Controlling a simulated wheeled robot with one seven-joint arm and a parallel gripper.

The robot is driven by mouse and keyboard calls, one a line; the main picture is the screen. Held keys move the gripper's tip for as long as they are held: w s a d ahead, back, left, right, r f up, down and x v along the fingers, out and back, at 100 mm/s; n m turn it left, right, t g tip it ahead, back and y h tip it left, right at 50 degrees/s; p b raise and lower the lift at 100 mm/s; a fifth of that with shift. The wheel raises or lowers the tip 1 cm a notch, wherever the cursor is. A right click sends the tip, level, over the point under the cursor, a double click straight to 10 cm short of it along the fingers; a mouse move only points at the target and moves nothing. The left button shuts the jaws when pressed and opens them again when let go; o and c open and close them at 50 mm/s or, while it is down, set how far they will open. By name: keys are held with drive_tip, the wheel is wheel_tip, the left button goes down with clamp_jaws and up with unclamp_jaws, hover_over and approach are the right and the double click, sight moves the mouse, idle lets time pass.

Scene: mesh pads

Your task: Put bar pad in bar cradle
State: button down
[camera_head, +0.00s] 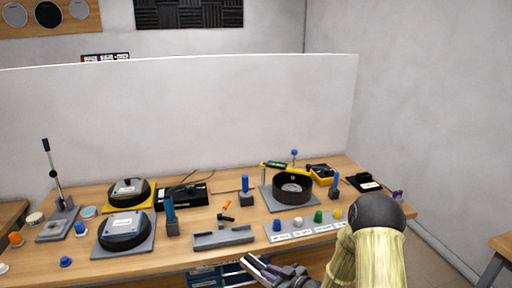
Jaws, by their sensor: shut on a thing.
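My gripper (276,271) is low in the head view, in front of the bench's front edge. It is shut on a slim bar-shaped piece (257,266), dark with a pale edge, which I take as the bar pad. The bar slants from upper left to lower right, and the fingers partly hide it. The bar cradle appears to be the long grey holder (223,238) with a raised back, near the bench's front edge. It looks empty. It is up and left of my gripper, apart from the bar.
A pale strip with several coloured knobs (298,230) is to the right.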

drive_tip(key=d+f+m+t+h, duration=0.4)
drive_tip(key=d+f+m+h, duration=0.5)
drive_tip(key=d+f+h, duration=0.1)
drive_tip(key=shift+w+d+f, duration=0.25)
drive_tip(key=shift+w+f, duration=0.1)
drive_tip(key=shift+w, duration=0.05)
drive_tip(key=shift+r, duration=0.15)
drive_tip(key=shift+d+r+p, duration=0.1)
drive_tip(key=shift+r+p, duration=0.8)
